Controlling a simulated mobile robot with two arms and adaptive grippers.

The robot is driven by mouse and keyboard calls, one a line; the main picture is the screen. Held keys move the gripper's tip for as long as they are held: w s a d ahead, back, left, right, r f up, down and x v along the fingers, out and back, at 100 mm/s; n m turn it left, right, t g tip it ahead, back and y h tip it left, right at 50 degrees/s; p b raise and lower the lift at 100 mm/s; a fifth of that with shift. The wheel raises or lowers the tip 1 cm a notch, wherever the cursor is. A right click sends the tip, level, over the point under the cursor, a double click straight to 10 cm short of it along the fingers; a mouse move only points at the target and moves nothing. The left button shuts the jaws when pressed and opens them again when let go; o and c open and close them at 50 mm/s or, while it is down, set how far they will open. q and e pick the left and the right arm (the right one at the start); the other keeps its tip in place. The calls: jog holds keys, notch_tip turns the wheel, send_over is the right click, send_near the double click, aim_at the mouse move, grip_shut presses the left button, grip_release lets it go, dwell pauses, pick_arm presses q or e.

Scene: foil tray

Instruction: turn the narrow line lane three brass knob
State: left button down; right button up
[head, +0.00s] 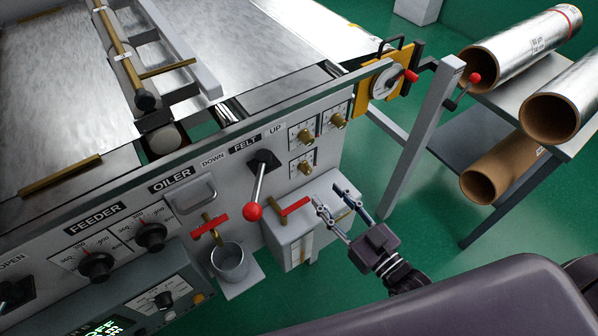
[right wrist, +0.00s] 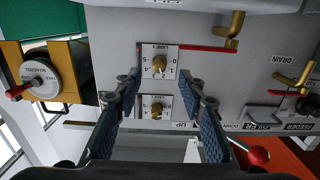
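Three brass knobs sit on small white dial plates on the grey machine side panel. The lowest (head: 306,167) is below the upper left knob (head: 305,136) and the upper right knob (head: 338,121). In the right wrist view, a brass knob (right wrist: 159,65) on a plate that seems to read lane 3 shows just beyond the fingertips, near the middle of their gap. Another knob (right wrist: 156,111) shows between the fingers. My right gripper (head: 328,194) is open and empty, its fingers pointing toward the panel below the knobs, apart from them. My left gripper is not in view.
A red-ball felt lever (head: 258,190) stands left of the knobs. A red-handled brass valve (head: 290,207) sits on a grey box (head: 297,238) near the fingers. A yellow bracket with a crank (head: 385,82) is at upper right. Foil rolls (head: 520,45) lie on a rack.

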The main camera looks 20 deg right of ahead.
aim_at(309, 173)
jog(key=shift+w+a+r, duration=0.1)
jog(key=shift+w+r, duration=0.2)
jog(key=shift+w, duration=0.4)
jog(key=shift+p+x, duration=0.65)
jog(key=shift+x, duration=2.45)
jog(key=shift+a, duration=0.1)
grip_shut()
